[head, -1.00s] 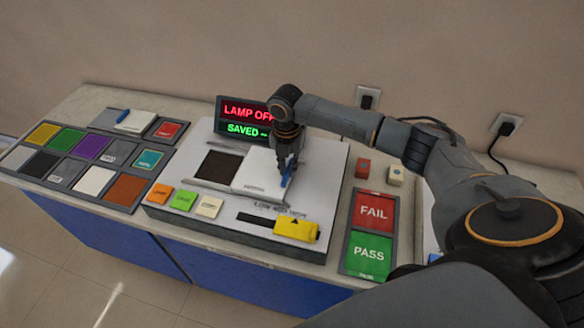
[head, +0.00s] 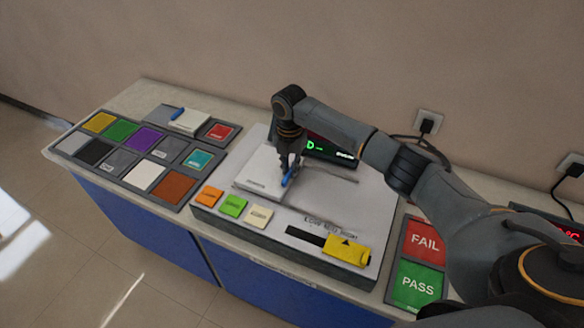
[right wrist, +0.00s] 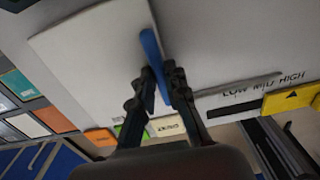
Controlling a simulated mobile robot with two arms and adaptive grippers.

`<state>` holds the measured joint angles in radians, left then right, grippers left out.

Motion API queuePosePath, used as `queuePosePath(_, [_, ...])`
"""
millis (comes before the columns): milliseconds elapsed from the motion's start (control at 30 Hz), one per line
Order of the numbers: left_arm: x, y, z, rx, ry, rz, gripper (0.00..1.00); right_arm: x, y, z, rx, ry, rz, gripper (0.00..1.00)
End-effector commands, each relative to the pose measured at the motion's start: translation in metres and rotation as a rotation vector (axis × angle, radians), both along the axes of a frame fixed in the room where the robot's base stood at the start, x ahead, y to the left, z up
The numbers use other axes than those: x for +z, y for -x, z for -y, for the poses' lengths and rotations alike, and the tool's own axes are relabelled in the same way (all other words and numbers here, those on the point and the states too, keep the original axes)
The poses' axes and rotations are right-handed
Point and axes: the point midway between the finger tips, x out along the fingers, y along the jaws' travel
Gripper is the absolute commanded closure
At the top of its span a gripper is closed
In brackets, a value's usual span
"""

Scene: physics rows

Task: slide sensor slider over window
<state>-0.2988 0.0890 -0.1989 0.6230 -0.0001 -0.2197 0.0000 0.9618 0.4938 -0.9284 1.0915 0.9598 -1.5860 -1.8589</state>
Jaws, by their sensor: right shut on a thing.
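The white sensor slider (head: 258,174) lies on the white panel (head: 340,195), and its blue handle (head: 287,179) stands up at its right side. My right gripper (head: 290,170) is shut on that handle. In the right wrist view the fingers (right wrist: 162,88) clasp the blue handle (right wrist: 150,48) from both sides, and the white plate (right wrist: 90,55) reaches left from it. The dark window is not visible now; the slider lies over its place. My left gripper is not in view.
Orange (head: 210,196), green (head: 233,205) and cream (head: 259,215) buttons line the panel's front, with a yellow selector (head: 347,250) to their right. Colored swatches (head: 145,175) lie left. FAIL (head: 425,241) and PASS (head: 418,286) pads lie right. The display (head: 328,148) is partly hidden by my arm.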

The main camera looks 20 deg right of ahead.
Motion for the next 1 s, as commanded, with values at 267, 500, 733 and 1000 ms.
queuePosePath(267, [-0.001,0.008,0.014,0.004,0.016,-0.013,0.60,0.003,-0.003,-0.002,0.000,-0.006,0.011,0.70])
queuePosePath(500, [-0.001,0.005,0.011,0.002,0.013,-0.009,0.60,0.002,-0.002,-0.001,0.000,-0.003,0.007,0.63])
queuePosePath(733, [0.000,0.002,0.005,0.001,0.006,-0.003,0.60,0.012,-0.002,0.000,-0.001,-0.003,0.008,0.63])
queuePosePath(1000, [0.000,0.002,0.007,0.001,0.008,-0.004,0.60,0.067,-0.003,-0.002,0.002,-0.005,0.010,0.63])
